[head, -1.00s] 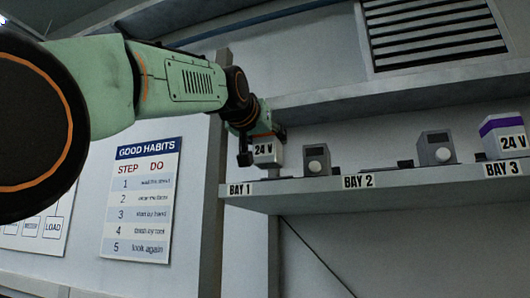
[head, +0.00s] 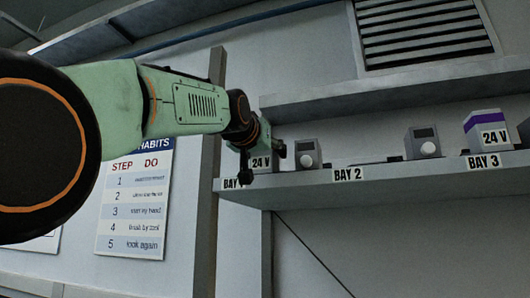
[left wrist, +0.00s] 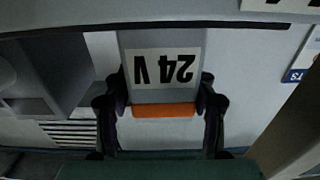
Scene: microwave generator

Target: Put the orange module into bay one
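The orange module (left wrist: 163,75) is a grey block with a 24 V label and an orange band at the end towards my wrist. In the head view the orange module (head: 261,163) is upright at bay one (head: 232,183), at the left end of the shelf. Its base is close to shelf level; I cannot tell whether it touches. My left gripper (head: 263,160) has one finger on each side of it. In the left wrist view the fingers (left wrist: 163,92) appear to press its sides. One finger partly covers the BAY 1 label. My right gripper is out of view.
The shelf (head: 380,186) also carries two grey boxes with round dials (head: 307,153) (head: 422,143). A purple-banded 24 V module (head: 487,130) stands at bay three. Bay two has open room between the boxes. A ledge (head: 380,93) runs above. A post (head: 208,190) stands at the left.

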